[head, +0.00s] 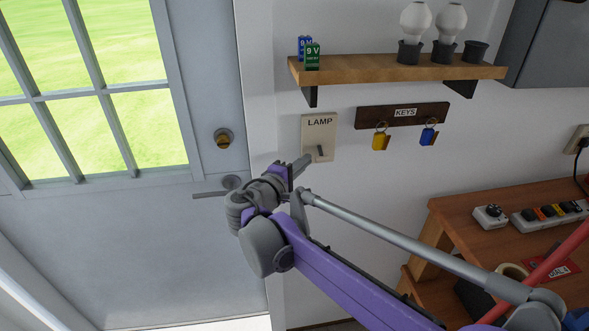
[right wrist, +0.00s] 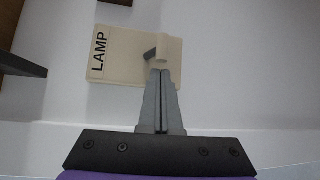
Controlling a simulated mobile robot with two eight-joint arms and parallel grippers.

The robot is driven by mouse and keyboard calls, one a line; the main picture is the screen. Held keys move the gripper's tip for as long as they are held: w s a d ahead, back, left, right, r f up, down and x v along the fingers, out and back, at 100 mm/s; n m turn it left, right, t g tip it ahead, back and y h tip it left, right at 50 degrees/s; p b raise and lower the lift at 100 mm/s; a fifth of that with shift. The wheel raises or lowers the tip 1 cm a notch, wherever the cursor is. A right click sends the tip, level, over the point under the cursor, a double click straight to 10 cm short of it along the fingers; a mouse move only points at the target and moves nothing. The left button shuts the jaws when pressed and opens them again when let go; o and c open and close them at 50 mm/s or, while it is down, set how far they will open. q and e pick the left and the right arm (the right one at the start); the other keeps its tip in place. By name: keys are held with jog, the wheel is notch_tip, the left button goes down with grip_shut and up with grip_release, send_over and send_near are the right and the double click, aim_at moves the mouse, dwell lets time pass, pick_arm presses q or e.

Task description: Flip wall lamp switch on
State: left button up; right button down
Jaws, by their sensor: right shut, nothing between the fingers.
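The lamp switch (head: 319,138) is a cream wall plate labelled LAMP, with a small dark grey toggle lever on its lower part. In the right wrist view the plate (right wrist: 122,52) appears turned sideways, and its lever (right wrist: 152,50) sticks out near the plate's right side. My right gripper (head: 304,161) is shut and empty, just below and left of the lever in the head view. Its closed fingertips (right wrist: 160,73) lie close to the lever in the right wrist view. I cannot tell whether they touch it. My left gripper is not in view.
A wooden shelf (head: 395,70) with batteries and bulbs is above the switch. A key rack (head: 403,114) with two tagged keys hangs to its right. A door (head: 205,120) with a handle is at left. A wooden bench (head: 470,225) with power strips stands at right.

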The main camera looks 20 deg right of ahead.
jog(key=shift+x, duration=0.75)
pick_arm(q)
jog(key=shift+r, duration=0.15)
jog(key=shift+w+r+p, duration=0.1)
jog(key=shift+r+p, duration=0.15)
jog(key=shift+p, duration=0.1)
pick_arm(e)
jog(key=shift+r, duration=0.15)
